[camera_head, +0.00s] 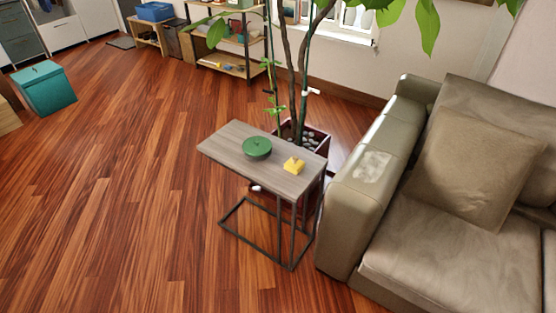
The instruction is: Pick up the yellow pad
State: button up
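A small yellow block-like thing (293,164), which looks like the yellow pad, lies on the right part of a small grey wood-topped side table (228,142). It seems to have a small raised part on top. A round green lidded pot or dish (257,147) stands on the same table, to the left of the yellow thing and apart from it. My gripper does not show in this view.
A grey-brown sofa (350,195) stands close to the table's right. A potted plant (318,140) stands right behind the table. A teal box (44,88) is at far left. Shelves (232,69) stand at the back. The wooden floor (120,210) at left is clear.

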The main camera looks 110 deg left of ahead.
aim_at(294, 165)
jog(key=u, duration=4.3)
jog(key=i, duration=0.8)
jog(key=u, duration=0.65)
jog(key=i, duration=0.85)
jog(key=z, duration=0.7)
jog(key=i, duration=0.55)
jog(key=z, duration=0.45)
